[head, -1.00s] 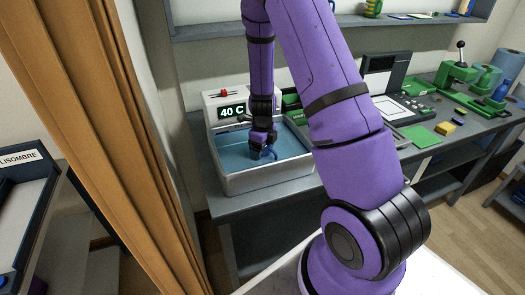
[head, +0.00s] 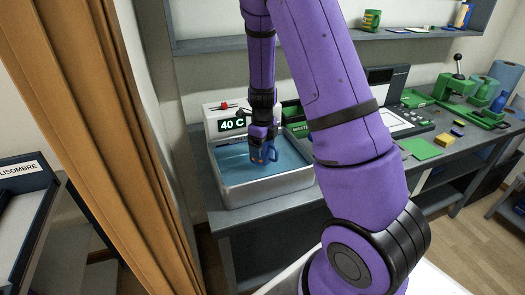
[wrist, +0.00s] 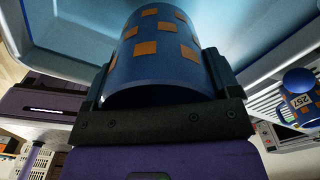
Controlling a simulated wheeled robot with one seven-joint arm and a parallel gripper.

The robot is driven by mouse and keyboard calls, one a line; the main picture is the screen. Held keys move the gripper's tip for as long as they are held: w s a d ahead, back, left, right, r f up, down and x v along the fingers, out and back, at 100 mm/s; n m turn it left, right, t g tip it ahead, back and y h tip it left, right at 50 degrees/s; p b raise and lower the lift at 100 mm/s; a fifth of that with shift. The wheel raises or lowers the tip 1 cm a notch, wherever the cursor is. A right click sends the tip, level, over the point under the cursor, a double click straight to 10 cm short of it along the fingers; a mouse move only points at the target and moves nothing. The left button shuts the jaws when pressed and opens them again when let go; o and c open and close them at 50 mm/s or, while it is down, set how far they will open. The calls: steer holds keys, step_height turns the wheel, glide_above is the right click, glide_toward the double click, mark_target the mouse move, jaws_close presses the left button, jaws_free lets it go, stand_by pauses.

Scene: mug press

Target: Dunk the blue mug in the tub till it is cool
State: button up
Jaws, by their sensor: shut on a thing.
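The blue mug (head: 262,155) with orange squares is in my gripper (head: 262,143), over the tub of blue water. The mug fills the middle of the wrist view (wrist: 155,50), with the fingers shut on both sides of it. Its handle shows on the right in the head view. The tub (head: 262,190) is a pale basin on the bench. I cannot tell whether the mug's lower end touches the water. A display (head: 232,125) behind the tub reads 40 C.
A green striped mug (head: 371,20) stands on the shelf above. An orange curtain (head: 90,130) hangs at left.

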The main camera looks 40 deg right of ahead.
steer(key=shift+r, duration=2)
